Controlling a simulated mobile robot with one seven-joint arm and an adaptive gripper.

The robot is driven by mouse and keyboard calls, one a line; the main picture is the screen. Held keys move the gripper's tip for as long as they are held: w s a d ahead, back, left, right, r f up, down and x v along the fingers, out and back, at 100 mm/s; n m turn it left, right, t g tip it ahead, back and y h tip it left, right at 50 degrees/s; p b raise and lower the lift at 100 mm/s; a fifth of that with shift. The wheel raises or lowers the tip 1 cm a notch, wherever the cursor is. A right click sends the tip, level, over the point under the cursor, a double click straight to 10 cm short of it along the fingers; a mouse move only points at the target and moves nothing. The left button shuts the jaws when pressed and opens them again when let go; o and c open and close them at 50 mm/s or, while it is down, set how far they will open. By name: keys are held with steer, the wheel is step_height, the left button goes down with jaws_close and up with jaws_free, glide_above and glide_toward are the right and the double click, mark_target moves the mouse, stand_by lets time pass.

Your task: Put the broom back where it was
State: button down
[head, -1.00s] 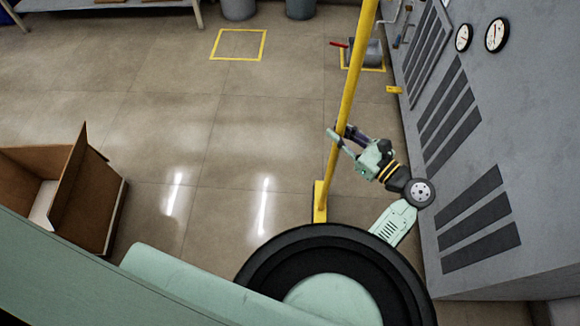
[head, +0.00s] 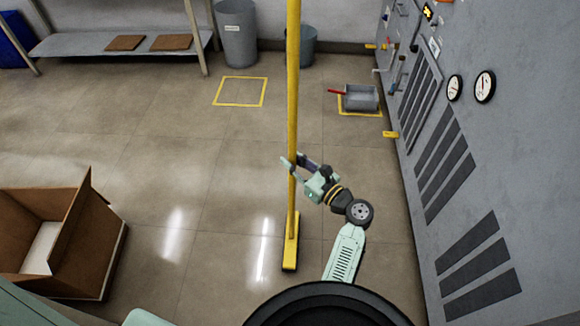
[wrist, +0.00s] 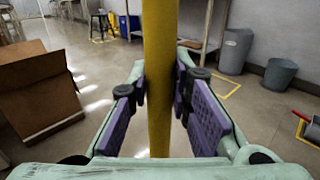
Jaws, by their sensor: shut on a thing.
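The yellow broom (head: 293,120) stands close to upright in the head view, its handle running out of the top of the picture. Its yellow head (head: 290,257) is low, at or just above the floor; I cannot tell whether it touches. My gripper (head: 293,163) is shut on the lower part of the handle. In the wrist view the handle (wrist: 159,60) runs between the two purple finger pads. An empty yellow floor outline (head: 240,91) lies beyond the broom to the left. Another yellow outline (head: 361,113) at the right has a grey dustpan (head: 361,98) in it.
An open cardboard box (head: 60,235) stands at the left. The grey machine panel (head: 470,180) with gauges rises close at the right. A low shelf (head: 115,43) and two grey bins (head: 238,35) are at the back. The middle floor is clear.

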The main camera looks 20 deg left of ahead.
steer(key=shift+w+a+r, duration=0.1)
steer(key=shift+a+r, duration=0.05)
steer(key=shift+a, duration=0.35)
steer(key=shift+d+f, duration=0.1)
steer(key=shift+f, duration=1.7)
steer(key=c, duration=1.9)
jaws_free()
steer(key=shift+f, duration=0.25)
steer(key=o, duration=0.4)
steer(key=shift+o, duration=0.2)
steer(key=b+v, duration=0.1)
steer(key=v, duration=1.1)
steer(key=shift+r+b, duration=0.2)
steer(key=shift+b, duration=0.2)
